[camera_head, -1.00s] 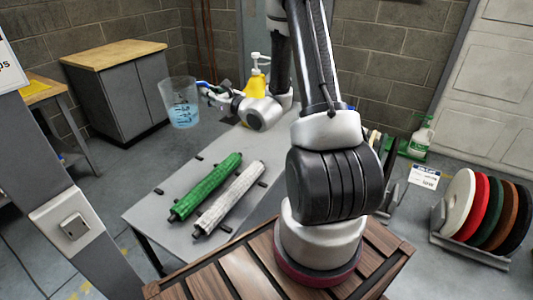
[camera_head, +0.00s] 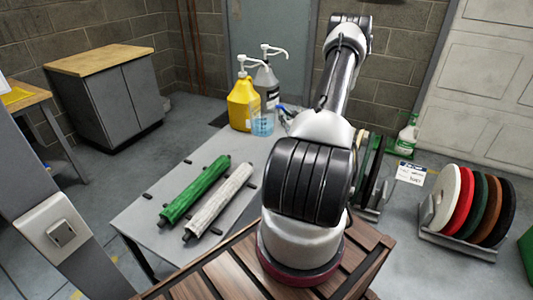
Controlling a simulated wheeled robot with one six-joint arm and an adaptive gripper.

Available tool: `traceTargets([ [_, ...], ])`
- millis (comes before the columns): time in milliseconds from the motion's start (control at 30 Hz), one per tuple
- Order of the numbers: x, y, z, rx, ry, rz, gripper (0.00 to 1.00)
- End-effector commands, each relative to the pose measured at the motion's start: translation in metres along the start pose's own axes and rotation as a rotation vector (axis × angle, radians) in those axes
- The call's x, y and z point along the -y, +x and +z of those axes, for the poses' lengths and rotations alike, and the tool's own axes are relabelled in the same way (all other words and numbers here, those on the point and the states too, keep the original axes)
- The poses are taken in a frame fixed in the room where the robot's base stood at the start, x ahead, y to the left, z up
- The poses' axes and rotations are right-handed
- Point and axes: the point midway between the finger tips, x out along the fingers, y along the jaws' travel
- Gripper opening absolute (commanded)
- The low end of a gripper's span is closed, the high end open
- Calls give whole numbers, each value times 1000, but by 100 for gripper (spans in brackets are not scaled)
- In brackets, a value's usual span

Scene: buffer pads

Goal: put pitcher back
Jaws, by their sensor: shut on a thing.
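The clear pitcher (camera_head: 262,125) with blue markings is near the far end of the grey table, in front of a yellow pump jug (camera_head: 242,104). It looks upright. I cannot tell whether its base touches the table. My gripper (camera_head: 281,113) is at the pitcher's right side and shut on it. The fingers are small and partly hidden by my arm.
A grey pump bottle (camera_head: 267,82) stands behind the pitcher, beside the yellow jug. A green roller (camera_head: 195,189) and a white roller (camera_head: 219,201) lie on the near part of the table (camera_head: 150,215). Coloured pads (camera_head: 463,200) stand in a rack at right.

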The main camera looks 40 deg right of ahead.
Motion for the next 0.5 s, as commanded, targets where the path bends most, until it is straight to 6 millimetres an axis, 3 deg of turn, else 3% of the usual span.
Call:
traceTargets([
  [167,15,-6,-17,1,2,-21,0],
  [333,15,-6,-50,-1,2,-22,0],
  [500,15,-5,-66,2,1,-21,0],
])
